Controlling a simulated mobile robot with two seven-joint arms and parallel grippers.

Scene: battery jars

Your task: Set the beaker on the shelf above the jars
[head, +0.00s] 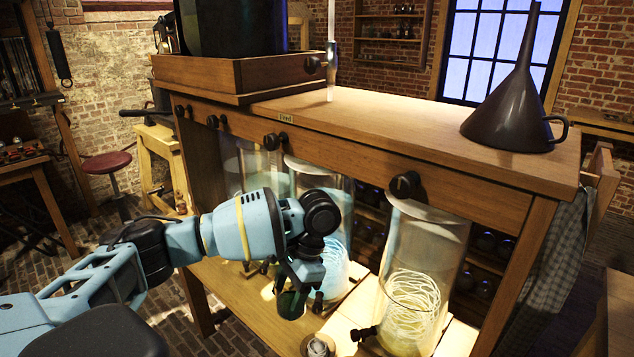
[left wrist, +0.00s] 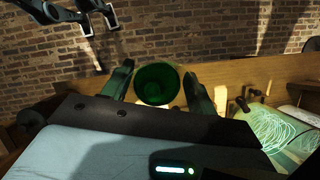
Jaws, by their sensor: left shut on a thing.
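A small dark green beaker (head: 291,304) hangs in my left gripper (head: 298,285), in front of the glass jars and below the top board. In the left wrist view I look into the beaker's round mouth (left wrist: 157,84), between the two fingers of the left gripper (left wrist: 160,92). The fingers are shut on it. The wooden shelf (head: 400,122) runs above the jars. A tall jar (head: 425,265) with pale coiled strands stands at right. Another jar (head: 335,250) with bluish strands is partly hidden by my left arm.
A dark funnel (head: 512,95) stands at the shelf's right end. A wooden drawer box (head: 240,75) with a dark vessel (head: 232,25) on it fills the left end. The shelf between is mostly clear, with a thin upright rod (head: 331,50) near the box. Black knobs (head: 405,185) jut from the front edge.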

